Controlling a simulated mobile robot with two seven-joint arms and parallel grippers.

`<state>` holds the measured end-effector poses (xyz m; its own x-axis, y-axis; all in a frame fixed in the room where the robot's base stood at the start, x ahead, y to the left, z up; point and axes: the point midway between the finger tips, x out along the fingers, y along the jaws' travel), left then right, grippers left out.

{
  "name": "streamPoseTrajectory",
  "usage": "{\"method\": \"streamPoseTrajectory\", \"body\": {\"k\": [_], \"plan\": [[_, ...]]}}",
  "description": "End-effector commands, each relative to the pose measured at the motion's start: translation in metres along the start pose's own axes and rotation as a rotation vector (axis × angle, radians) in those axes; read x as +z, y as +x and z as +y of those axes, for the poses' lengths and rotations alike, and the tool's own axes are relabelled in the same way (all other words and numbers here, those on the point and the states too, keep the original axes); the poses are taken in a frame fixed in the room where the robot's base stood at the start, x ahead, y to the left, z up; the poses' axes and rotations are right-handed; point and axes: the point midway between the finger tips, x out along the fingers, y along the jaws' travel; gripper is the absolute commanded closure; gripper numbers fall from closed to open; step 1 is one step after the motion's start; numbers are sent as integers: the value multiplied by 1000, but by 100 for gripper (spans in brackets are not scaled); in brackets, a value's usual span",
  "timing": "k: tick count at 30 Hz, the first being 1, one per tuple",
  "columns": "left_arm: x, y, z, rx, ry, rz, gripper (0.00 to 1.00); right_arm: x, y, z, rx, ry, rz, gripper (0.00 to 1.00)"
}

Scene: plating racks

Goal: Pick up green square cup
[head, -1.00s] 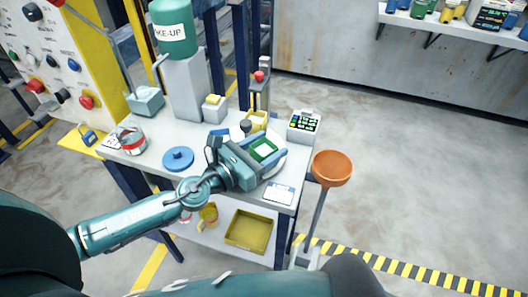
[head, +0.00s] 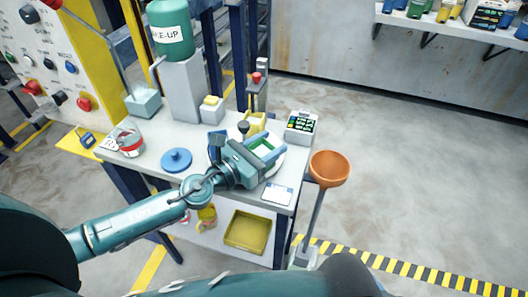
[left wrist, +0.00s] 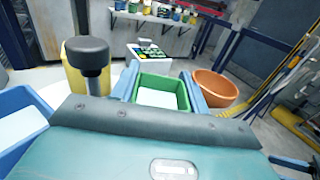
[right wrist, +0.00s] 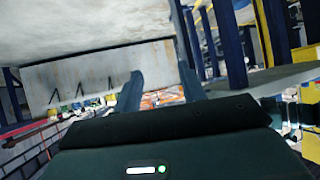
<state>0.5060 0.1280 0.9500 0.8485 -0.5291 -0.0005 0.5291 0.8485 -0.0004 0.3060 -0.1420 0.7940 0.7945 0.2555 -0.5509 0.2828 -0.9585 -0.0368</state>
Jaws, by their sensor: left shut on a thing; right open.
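The green square cup (head: 263,147) is at the right part of the grey bench top and has a white inside. In the left wrist view the green cup (left wrist: 163,84) sits between the two blue fingers of my left gripper (left wrist: 160,95). The left gripper (head: 262,152) is shut on its sides. I cannot tell whether the cup touches the surface beneath it. My right gripper (right wrist: 162,85) is open with nothing between its fingers in the right wrist view; I do not make it out in the head view.
A labelled device (head: 302,125) is behind right. An orange bowl on a pole (head: 329,168) stands right of the bench. A blue round lid (head: 177,160) lies left.

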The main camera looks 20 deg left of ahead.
Motion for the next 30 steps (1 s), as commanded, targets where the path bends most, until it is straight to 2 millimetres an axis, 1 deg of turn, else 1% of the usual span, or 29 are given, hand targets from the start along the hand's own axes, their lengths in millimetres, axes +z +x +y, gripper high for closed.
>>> {"method": "streamPoseTrajectory", "body": {"k": [4, 7, 9, 12, 15, 16, 21, 30], "plan": [[13, 0, 0, 0, 1, -2, 79, -8, -6, 0, 1, 1, -3, 59], [32, 0, 0, -1, 3, -2, 79, -12, -12, 2, 8, 3, -20, 59], [48, 0, 0, -1, 3, -3, 79, -11, -17, 6, 20, 8, -44, 59], [69, 0, 0, -2, 4, -3, 79, -2, -20, 12, 45, 25, -91, 59], [86, 0, 0, -2, 3, -3, 79, -3, -20, 12, 40, 8, -100, 59], [86, 1, 0, -2, 5, -6, 79, 1, -17, 12, 39, 8, -98, 59], [98, 0, 0, -2, 4, -5, 79, 2, -16, 11, 38, 9, -94, 59], [100, 0, 0, 0, 0, -1, 79, 0, -16, 10, 36, 11, -90, 59]]}}
